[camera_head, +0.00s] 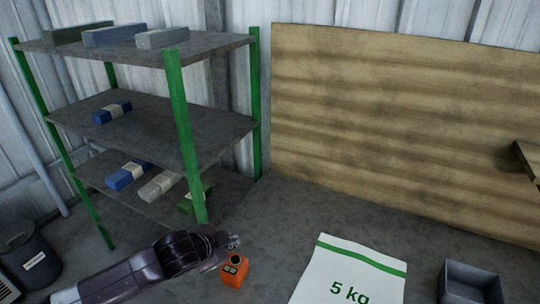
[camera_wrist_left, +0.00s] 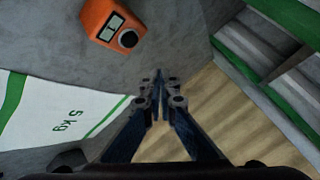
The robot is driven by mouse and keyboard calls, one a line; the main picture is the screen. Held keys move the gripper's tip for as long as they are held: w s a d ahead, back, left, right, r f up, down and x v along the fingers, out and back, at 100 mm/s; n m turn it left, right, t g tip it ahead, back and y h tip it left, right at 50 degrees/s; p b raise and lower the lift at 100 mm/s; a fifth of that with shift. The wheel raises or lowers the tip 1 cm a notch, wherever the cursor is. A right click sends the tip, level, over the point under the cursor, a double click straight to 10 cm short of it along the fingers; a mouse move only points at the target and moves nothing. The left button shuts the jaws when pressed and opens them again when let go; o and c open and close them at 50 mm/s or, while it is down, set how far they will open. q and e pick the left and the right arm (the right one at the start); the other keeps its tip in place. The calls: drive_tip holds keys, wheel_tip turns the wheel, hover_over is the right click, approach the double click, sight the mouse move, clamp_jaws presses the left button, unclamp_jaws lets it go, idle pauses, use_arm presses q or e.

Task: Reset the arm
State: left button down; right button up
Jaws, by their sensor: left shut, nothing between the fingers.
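My left arm (camera_head: 150,268) comes in from the lower left in the head view. Its gripper (camera_head: 236,242) is shut and empty, just above and beside a small orange device (camera_head: 235,271). In the left wrist view the fingers of the left gripper (camera_wrist_left: 158,78) meet at their tips with nothing between them. The orange device (camera_wrist_left: 114,26) with a small display and a black knob shows at the upper left there, apart from the fingers. My right gripper is in neither view.
A green-posted shelf rack (camera_head: 175,100) with several wrapped bundles stands at the left. A white 5 kg sack (camera_head: 352,272) lies on the grey surface, beside a grey bin (camera_head: 470,283). A dark bucket (camera_head: 30,262) stands lower left. A wooden panel (camera_head: 400,120) closes the back.

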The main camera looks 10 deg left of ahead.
use_arm(q)
drive_tip(key=s+d+f+n+g, duration=0.1)
drive_tip(key=s+d+f+n, duration=0.15)
drive_tip(key=s, duration=0.35)
drive_tip(key=s+d+f+n+g, duration=0.1)
drive_tip(key=s+d+f, duration=0.15)
drive_tip(key=s, duration=0.35)
drive_tip(key=s+a+f+n+g+y, duration=0.1)
drive_tip(key=s+a+f+n+g, duration=0.2)
drive_tip(key=s, duration=0.7)
drive_tip(key=s+a+f+n+g+y, duration=0.1)
drive_tip(key=s+a+n, duration=0.4)
drive_tip(key=s, duration=0.4)
wheel_tip(320, 180, down, 28)
drive_tip(key=s+r+m+b, duration=0.1)
drive_tip(key=m+b, duration=0.1)
drive_tip(key=s+a+f+g+b, duration=0.1)
drive_tip(key=s+a+f+g, duration=0.1)
drive_tip(key=s+f, duration=1.5)
drive_tip(key=shift+s+a+f, duration=0.35)
drive_tip(key=shift+a+f, duration=0.3)
drive_tip(key=shift+f, duration=0.25)
